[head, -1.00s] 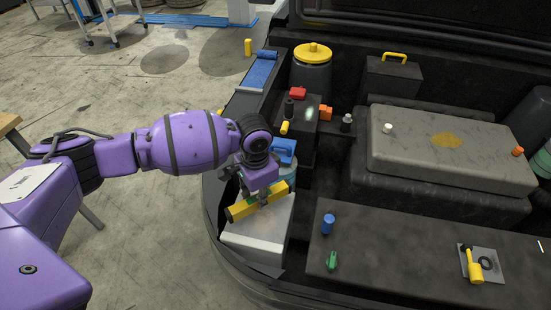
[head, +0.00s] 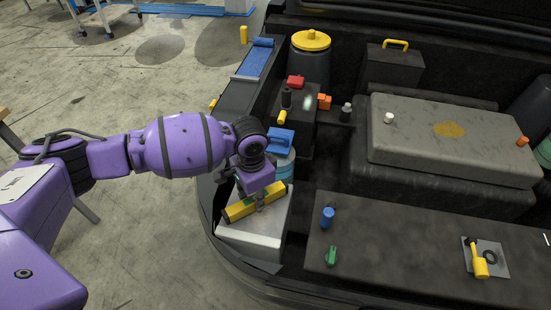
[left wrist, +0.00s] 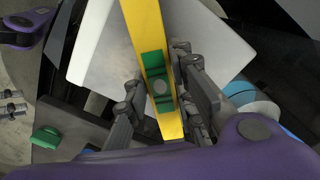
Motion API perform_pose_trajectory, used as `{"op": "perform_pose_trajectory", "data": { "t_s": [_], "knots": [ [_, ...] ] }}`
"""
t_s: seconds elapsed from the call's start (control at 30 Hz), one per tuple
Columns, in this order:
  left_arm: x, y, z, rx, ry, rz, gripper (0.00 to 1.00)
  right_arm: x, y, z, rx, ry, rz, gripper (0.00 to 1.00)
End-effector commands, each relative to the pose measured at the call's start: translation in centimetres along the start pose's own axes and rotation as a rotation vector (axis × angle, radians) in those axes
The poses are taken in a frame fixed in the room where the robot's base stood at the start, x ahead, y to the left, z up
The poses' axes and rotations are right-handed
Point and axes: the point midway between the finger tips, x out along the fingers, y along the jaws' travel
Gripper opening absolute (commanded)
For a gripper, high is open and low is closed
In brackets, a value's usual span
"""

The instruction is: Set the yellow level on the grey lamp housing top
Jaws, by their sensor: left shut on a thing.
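The yellow level (head: 238,212) is a long bar with a green middle; it also shows in the left wrist view (left wrist: 145,35). My left gripper (head: 262,203) is shut on the level near its green middle, with the fingers on both sides of it in the left wrist view (left wrist: 165,88). The light grey lamp housing (head: 247,237) has a flat top directly under the level. The level lies slantwise across the top in the picture. I cannot tell whether it touches the top or hangs just above it. My right gripper is not in view.
A teal canister with a blue piece (head: 280,141) stands just behind the housing. A dark panel at right carries a blue knob (head: 327,217) and a green piece (head: 331,256). A black block holds red and orange caps. The dark bay rim curves along the front left.

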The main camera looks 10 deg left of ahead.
Motion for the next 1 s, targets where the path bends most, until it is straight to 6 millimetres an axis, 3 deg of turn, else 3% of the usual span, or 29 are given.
{"op": "perform_pose_trajectory", "data": {
  "t_s": [0.37, 0.4, 0.57, 0.87, 1.0],
  "knots": [
    [0.8, 0.1, 0.0, 0.0, -0.001, 0.002, 0.0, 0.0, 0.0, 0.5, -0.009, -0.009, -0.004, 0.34],
    [0.8, 0.1, 0.0, 0.0, 0.0, 0.002, 0.26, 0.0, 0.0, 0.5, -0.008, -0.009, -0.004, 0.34],
    [0.8, 0.1, 0.0, 0.0, 0.0, 0.001, 0.45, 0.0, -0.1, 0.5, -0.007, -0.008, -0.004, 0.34],
    [0.8, 0.0, 0.1, 0.0, -0.001, 0.001, 0.45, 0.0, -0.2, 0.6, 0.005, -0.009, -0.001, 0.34],
    [-0.5, -0.1, 0.0, 0.0, 0.0, 0.0, 0.45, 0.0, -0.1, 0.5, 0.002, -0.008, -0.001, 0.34]
  ]
}}
